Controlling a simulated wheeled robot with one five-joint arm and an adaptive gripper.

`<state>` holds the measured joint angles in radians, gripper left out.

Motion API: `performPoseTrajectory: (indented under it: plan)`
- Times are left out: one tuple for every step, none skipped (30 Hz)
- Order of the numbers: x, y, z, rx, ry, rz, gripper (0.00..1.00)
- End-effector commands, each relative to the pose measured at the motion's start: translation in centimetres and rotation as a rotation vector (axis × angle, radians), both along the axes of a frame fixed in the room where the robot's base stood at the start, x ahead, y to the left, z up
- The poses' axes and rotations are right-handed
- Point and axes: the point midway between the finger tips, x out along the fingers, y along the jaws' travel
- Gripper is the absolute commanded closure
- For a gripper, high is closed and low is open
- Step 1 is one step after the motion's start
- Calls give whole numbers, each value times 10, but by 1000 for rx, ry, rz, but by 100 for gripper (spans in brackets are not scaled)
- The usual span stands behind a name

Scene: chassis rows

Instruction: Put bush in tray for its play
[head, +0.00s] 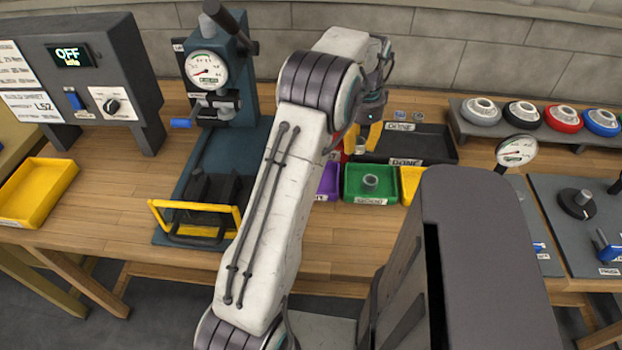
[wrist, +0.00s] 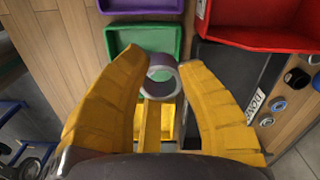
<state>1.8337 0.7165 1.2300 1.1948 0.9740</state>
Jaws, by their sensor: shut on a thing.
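My gripper (head: 366,136) is shut on a grey ring-shaped bush (wrist: 160,77), held between the yellow fingertips with its bore visible. My gripper also shows in the wrist view (wrist: 162,76). In the head view it hangs above the back of the small coloured trays, near the black DONE tray (head: 440,140). The small trays are purple (head: 328,184), green (head: 388,178) and yellow (head: 410,182). A separate grey bush (head: 370,182) stands in the green tray. My arm partly hides the purple tray, and my own body covers part of the yellow one.
A press with a dial gauge (head: 206,70) stands left of my arm. A yellow tray (head: 38,190) lies at far left. A red tray (wrist: 270,25) shows in the wrist view. A rack of coloured discs (head: 540,118) and a second gauge (head: 516,150) stand to the right.

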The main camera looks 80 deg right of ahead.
Motion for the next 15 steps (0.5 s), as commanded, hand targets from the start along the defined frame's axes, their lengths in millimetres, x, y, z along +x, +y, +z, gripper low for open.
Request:
performPoseTrajectory:
  plan:
    - [8, 3, -4, 1, 0, 3, 100]
    - [12, 4, -7, 1, -1, 3, 100]
    - [18, 6, -11, 1, -1, 4, 100]
    - [24, 8, -14, 2, 0, 3, 100]
    - [30, 10, -18, 2, 0, 3, 100]
    - [38, 13, -23, 2, 0, 4, 100]
    - [43, 15, -26, 2, 0, 3, 100]
    - [49, 16, -30, 1, -1, 4, 100]
    - [56, 18, -34, 2, 0, 3, 100]
    - [61, 20, -37, 2, 0, 3, 100]
    - [66, 22, -40, 1, -1, 4, 100]
    - [73, 23, -44, 2, 0, 3, 100]
    - [77, 25, -47, 1, 0, 2, 100]
    - [81, 26, -49, 1, 0, 3, 100]
    - [86, 28, -52, 0, 0, 2, 100]
